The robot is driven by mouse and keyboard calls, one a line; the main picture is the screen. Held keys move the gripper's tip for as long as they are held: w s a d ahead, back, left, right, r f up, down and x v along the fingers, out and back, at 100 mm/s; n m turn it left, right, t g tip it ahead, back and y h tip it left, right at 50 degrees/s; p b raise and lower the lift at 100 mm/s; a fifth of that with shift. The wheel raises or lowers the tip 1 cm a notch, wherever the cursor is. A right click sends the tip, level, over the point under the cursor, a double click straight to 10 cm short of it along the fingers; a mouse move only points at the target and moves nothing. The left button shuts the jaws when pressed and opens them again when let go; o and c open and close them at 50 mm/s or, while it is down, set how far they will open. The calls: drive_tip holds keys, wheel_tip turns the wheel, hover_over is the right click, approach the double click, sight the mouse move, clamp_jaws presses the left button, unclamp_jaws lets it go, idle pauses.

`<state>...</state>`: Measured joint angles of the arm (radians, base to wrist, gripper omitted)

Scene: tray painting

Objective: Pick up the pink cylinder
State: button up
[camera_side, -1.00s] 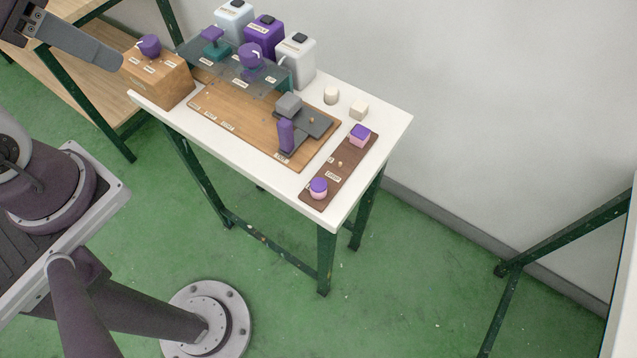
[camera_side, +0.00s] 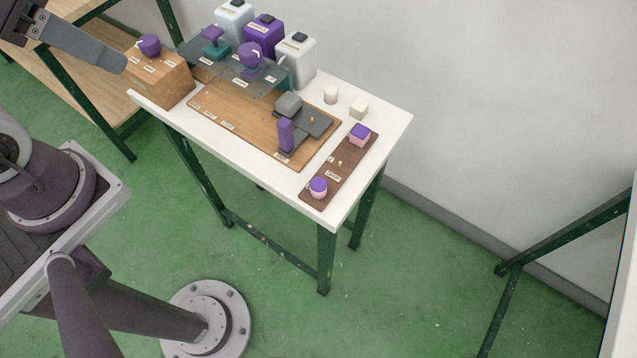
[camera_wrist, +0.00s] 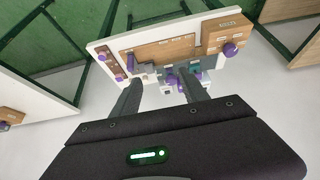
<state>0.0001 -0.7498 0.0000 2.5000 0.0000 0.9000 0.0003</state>
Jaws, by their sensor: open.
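The pink cylinder (camera_side: 318,189) has a purple top and stands upright at the near end of a dark brown tray (camera_side: 328,178) on the white table. In the wrist view it is small, near the table's upper left (camera_wrist: 102,58). My gripper (camera_wrist: 160,76) is open and empty, with its two dark fingers apart, pointing toward the table from a distance. In the side view my arm's end is at the upper left, well away from the cylinder, and the fingertips cannot be made out clearly.
A pink cube with a purple top (camera_side: 360,136) sits at the tray's far end. A grey block (camera_side: 288,105) and purple upright piece (camera_side: 286,135) stand on the wooden board (camera_side: 230,115). A wooden box (camera_side: 160,78) and several canisters stand farther left. Two cream pieces lie behind the tray.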

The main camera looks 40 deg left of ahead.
drive_tip(key=w+d+f+m+g, duration=0.1)
drive_tip(key=w+d+m+g, duration=0.1)
drive_tip(key=w+d+m, duration=0.4)
drive_tip(key=m+g, duration=0.4)
drive_tip(key=m, duration=1)
hover_over(320, 184)
drive_tip(key=f, duration=1.8)
drive_tip(key=shift+a+f, duration=0.1)
drive_tip(key=shift+a, duration=0.15)
drive_tip(key=f, duration=0.7)
drive_tip(key=shift+d, duration=0.25)
clamp_jaws()
